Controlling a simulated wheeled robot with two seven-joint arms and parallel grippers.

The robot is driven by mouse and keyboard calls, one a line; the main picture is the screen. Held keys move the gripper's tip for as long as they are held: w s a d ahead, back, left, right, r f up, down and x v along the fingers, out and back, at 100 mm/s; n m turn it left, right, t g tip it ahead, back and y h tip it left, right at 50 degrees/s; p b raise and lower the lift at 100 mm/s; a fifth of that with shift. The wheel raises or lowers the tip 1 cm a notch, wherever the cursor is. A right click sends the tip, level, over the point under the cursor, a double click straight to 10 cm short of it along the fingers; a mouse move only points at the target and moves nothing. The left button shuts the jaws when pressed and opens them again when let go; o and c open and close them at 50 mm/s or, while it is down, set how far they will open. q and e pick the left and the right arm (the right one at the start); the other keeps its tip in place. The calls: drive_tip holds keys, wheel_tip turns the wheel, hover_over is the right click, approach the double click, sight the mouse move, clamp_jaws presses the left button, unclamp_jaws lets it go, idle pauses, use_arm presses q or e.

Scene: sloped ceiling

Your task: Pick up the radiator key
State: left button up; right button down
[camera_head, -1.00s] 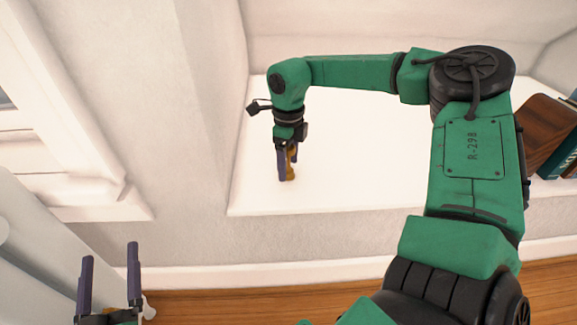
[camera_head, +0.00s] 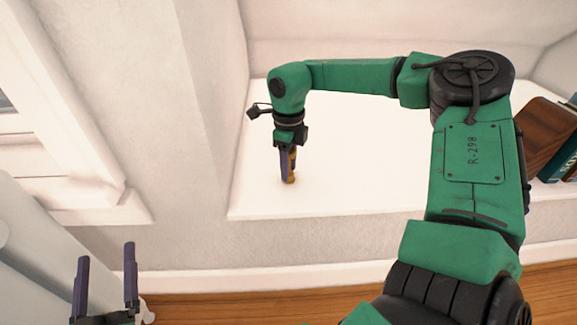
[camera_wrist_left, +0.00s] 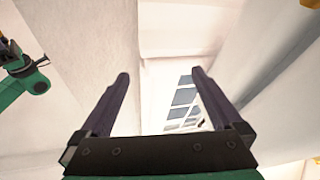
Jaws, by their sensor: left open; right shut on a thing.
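The radiator key (camera_head: 291,178) is a small brass-coloured piece on the white ledge (camera_head: 350,150), near its front left part. My right gripper (camera_head: 287,179) points down over it and is shut on it. The fingers hide much of the key. I cannot tell whether the key touches the ledge. My left gripper (camera_head: 104,262) is open and empty at the lower left, in front of the wall below the ledge. Its two fingers also show spread apart in the left wrist view (camera_wrist_left: 160,95).
A brown wooden block (camera_head: 543,128) and several books (camera_head: 565,150) stand at the right end of the ledge. A window (camera_head: 40,150) is at the left. A white rounded surface (camera_head: 30,240) lies beside my left gripper. The ledge's middle is clear beneath my right arm.

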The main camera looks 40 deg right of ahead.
wheel_tip(320, 180, up, 3)
drive_tip(key=shift+f+p, duration=0.1)
drive_tip(key=shift+p, duration=0.45)
use_arm(q)
drive_tip(key=s+d+f+n+g+y+p, duration=0.1)
drive_tip(key=s+f+g, duration=0.4)
drive_tip(key=f, duration=0.5)
drive_tip(key=s+f+g, duration=0.2)
drive_tip(key=s+f, duration=0.4)
drive_tip(key=f, duration=0.5)
use_arm(e)
wheel_tip(320, 180, up, 3)
drive_tip(key=shift+f, duration=0.15)
wheel_tip(320, 180, up, 4)
drive_tip(key=shift+w+f+p, duration=0.1)
drive_tip(key=shift+f+p, duration=0.15)
drive_tip(key=shift+p, duration=0.7)
use_arm(q)
drive_tip(key=r+p, duration=0.1)
drive_tip(key=r, duration=0.1)
drive_tip(key=s+r+g+p, duration=0.1)
drive_tip(key=r+g+p, duration=0.1)
drive_tip(key=r, duration=0.1)
drive_tip(key=shift+s+d+r+m+p, duration=0.2)
drive_tip(key=shift+r+m+p, duration=0.1)
drive_tip(key=shift+m, duration=0.1)
use_arm(e)
wheel_tip(320, 180, up, 11)
drive_tip(key=shift+f, duration=0.15)
